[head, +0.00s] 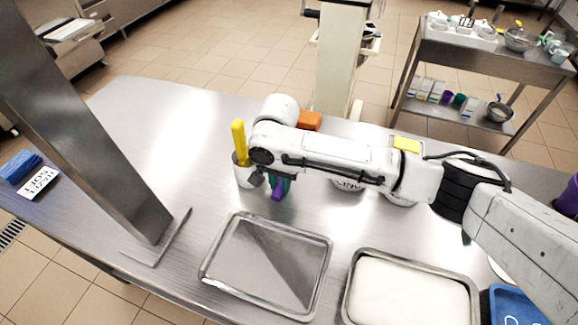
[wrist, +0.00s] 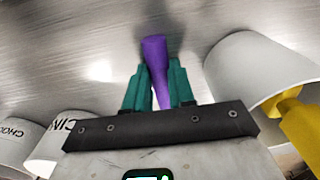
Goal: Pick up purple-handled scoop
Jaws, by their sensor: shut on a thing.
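The purple-handled scoop shows as a purple handle (wrist: 155,62) between the two teal fingers of my gripper (wrist: 160,75) in the wrist view. My gripper is shut on this handle. In the head view the purple handle (head: 277,194) shows just below my gripper (head: 280,183), over the steel table behind the empty tray. The rest of the scoop is hidden in both views, so I cannot tell whether it touches the table.
A white tub (head: 243,176) with a yellow handle (head: 238,140) stands close left of my gripper. An empty metal tray (head: 268,262) lies in front, beside a tray of white contents (head: 410,296). Lettered white tubs (wrist: 75,135) stand nearby. A steel post (head: 85,130) rises at left.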

